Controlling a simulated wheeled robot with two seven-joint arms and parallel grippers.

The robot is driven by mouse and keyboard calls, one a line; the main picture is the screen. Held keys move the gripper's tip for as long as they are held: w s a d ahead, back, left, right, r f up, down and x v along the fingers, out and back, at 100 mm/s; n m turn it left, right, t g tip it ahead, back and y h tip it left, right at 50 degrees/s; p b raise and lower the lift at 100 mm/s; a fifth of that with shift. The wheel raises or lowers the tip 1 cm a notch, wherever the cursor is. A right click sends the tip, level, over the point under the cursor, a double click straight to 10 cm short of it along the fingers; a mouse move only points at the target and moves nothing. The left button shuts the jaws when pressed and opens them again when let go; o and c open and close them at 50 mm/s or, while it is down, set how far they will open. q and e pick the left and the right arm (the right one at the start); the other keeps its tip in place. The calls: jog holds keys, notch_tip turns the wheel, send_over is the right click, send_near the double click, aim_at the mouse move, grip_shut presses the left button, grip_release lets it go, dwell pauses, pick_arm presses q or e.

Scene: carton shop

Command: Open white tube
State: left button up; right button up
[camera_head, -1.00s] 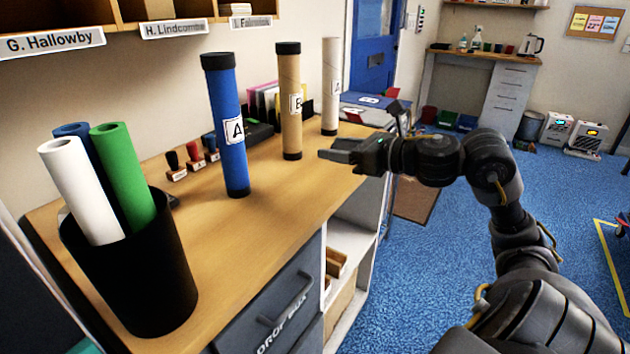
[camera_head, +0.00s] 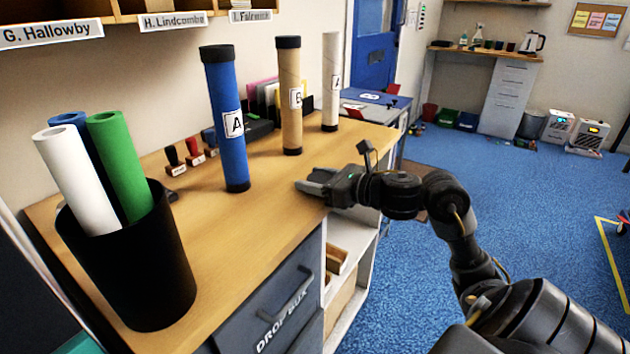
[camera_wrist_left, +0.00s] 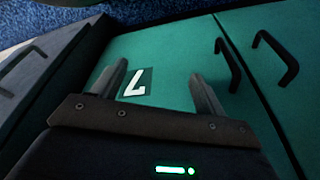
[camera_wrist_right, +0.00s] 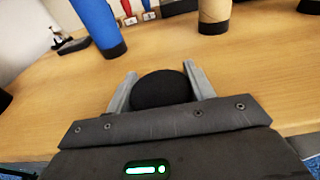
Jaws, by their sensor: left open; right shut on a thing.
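The white tube (camera_head: 331,85) stands upright at the back of the wooden desk, with a dark band at its base and no dark cap on its top. My right gripper (camera_head: 312,186) is low over the desk's front part, in front of the brown and blue tubes and away from the white tube. In the right wrist view its fingers (camera_wrist_right: 160,80) are shut on a round black cap (camera_wrist_right: 160,90). The cap is hard to make out in the head view. My left gripper (camera_wrist_left: 158,72) is open and empty by a green drawer front (camera_wrist_left: 165,50); the head view does not show it.
A blue tube A (camera_head: 223,120) and a brown tube (camera_head: 289,98), both black-capped, stand on the desk (camera_head: 235,235). A black bin (camera_head: 130,260) of paper rolls is at the near left. Stamps (camera_head: 193,150) stand behind. The desk's front middle is clear.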

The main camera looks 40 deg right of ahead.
jog(key=o, duration=1.1)
jog(key=shift+c, duration=0.2)
pick_arm(q)
jog(key=shift+r, duration=0.1)
jog(key=shift+r, duration=0.15)
pick_arm(e)
jog(key=shift+r, duration=0.1)
jog(key=shift+v, duration=1.05)
pick_arm(q)
jog(key=s+a+f+p, duration=0.1)
jog(key=s+f+p, duration=0.1)
jog(key=f, duration=0.4)
jog(key=s+a+f+g+p, duration=0.1)
jog(key=s+f+p, duration=0.2)
jog(key=f, duration=0.4)
jog(key=shift+s+f, duration=0.15)
jog(key=shift+s, duration=0.05)
pick_arm(e)
jog(key=v, duration=0.9)
jog(key=shift+s, duration=0.4)
